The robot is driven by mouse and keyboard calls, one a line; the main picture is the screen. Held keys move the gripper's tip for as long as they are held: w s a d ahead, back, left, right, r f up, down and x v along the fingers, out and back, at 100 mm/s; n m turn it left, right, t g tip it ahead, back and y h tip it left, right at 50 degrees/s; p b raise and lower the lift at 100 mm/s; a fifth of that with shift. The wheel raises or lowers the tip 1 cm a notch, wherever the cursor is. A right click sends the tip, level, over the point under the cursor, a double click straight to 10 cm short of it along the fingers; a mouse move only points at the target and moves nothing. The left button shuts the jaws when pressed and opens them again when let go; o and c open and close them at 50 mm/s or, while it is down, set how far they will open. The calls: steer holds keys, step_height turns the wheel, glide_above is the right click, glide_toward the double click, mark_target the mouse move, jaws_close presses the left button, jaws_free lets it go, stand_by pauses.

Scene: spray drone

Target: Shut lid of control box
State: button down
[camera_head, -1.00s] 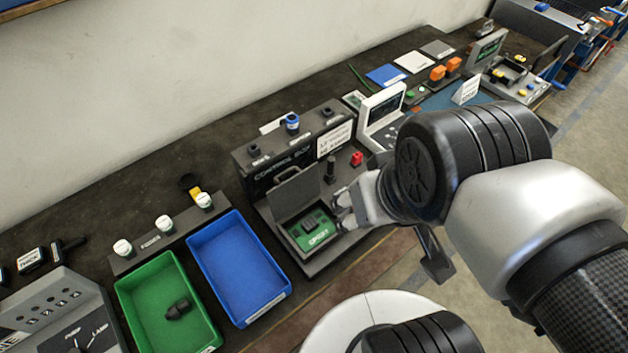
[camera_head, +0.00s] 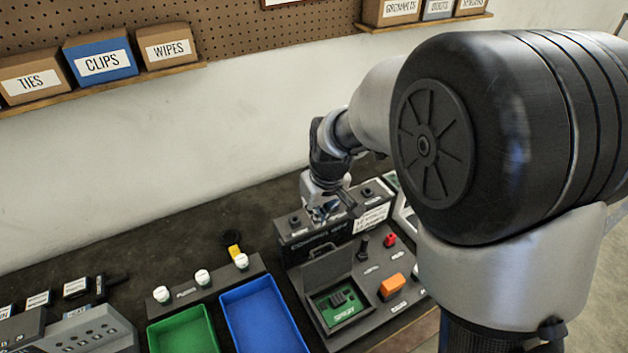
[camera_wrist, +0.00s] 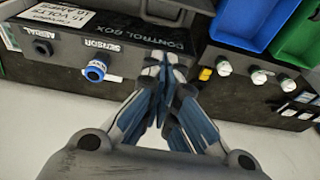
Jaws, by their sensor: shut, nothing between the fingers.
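The control box (camera_head: 368,327) is dark grey, with a raised back panel (camera_head: 291,242) lettered "CONTROL BOX". Its lid (camera_head: 328,267), with a handle, stands open and upright behind the recess. A green board (camera_head: 341,306) marked "SPRAY" lies in the recess. My gripper (camera_head: 322,215) is above the back panel, behind the lid and apart from it. In the wrist view my gripper (camera_wrist: 166,62) has its fingertips together and empty, over the panel's lettered part.
A blue connector (camera_wrist: 97,70) sits on the panel by "SENSOR". An orange block (camera_head: 392,286), a red knob (camera_head: 390,240) and a black lever (camera_head: 363,246) stand right of the recess. Blue (camera_head: 263,318) and green (camera_head: 183,333) bins lie left, below several white-capped pieces (camera_head: 202,277).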

mark_target(318, 248)
steer(key=b+x, duration=0.2)
steer(key=x, duration=0.8)
steer(key=shift+f, duration=0.25)
steer(key=shift+s+d+r, duration=0.1)
steer(key=shift+s+d, duration=0.15)
steer(key=shift+s, duration=0.35)
steer(key=shift+s+d+r, duration=0.15)
steer(key=shift+s+d, duration=0.1)
steer(key=shift+s, duration=0.35)
steer(key=shift+s+d+r, duration=0.1)
steer(key=shift+s+d, duration=0.15)
steer(key=shift+s, duration=0.35)
steer(key=shift+b, duration=0.35)
